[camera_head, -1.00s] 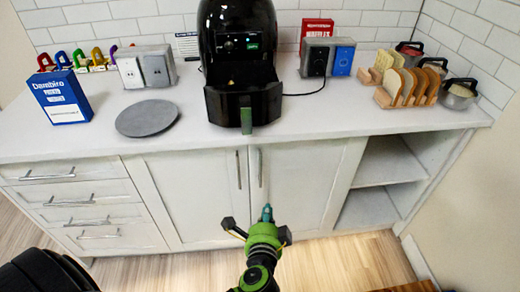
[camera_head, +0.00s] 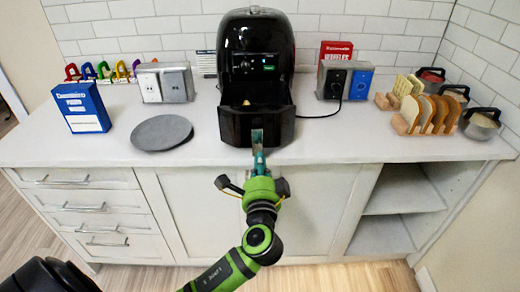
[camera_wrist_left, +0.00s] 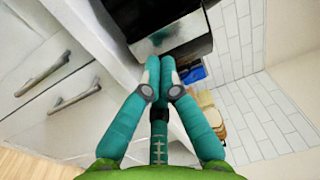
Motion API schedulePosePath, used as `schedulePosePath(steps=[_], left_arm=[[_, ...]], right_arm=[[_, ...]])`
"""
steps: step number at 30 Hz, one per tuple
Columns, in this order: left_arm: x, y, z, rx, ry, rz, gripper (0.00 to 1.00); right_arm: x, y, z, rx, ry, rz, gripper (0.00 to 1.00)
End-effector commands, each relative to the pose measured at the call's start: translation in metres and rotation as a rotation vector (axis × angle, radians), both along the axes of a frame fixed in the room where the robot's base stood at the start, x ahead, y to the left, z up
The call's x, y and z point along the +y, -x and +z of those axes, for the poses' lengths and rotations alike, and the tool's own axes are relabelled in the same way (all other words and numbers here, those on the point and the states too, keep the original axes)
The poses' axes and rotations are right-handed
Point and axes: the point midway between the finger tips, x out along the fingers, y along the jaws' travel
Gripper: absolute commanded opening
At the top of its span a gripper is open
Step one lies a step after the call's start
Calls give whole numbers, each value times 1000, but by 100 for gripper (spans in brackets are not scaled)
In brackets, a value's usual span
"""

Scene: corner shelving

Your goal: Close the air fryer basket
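The black air fryer (camera_head: 255,32) stands on the counter against the tiled wall. Its basket (camera_head: 230,127) is pulled out toward me, and its inside shows from above. The basket handle (camera_head: 257,134) is at the middle of its front. My left gripper (camera_head: 259,158) is at the lower end of the handle, pointing at the basket front; I cannot tell whether it touches. In the left wrist view its teal fingers (camera_wrist_left: 162,66) are together with nothing visible between them, just below the dark basket (camera_wrist_left: 178,42). My right gripper is not in view.
A grey round plate (camera_head: 161,132) and a blue box (camera_head: 82,108) are to the left. Bread slices in a wooden rack (camera_head: 428,114) and lidded pots (camera_head: 482,122) are to the right. The counter directly beside the basket is clear. Cabinet doors are below.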

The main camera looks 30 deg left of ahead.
Motion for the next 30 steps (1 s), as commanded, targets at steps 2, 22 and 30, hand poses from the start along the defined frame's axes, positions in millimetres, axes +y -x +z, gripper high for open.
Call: schedulePosePath(steps=[2,22,30], left_arm=[[7,-11,3,0,-2,1,0],[17,-27,1,0,1,-1,0],[32,-53,0,-1,0,1,0]], right_arm=[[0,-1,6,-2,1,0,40],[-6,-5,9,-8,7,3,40],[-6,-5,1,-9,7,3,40]])
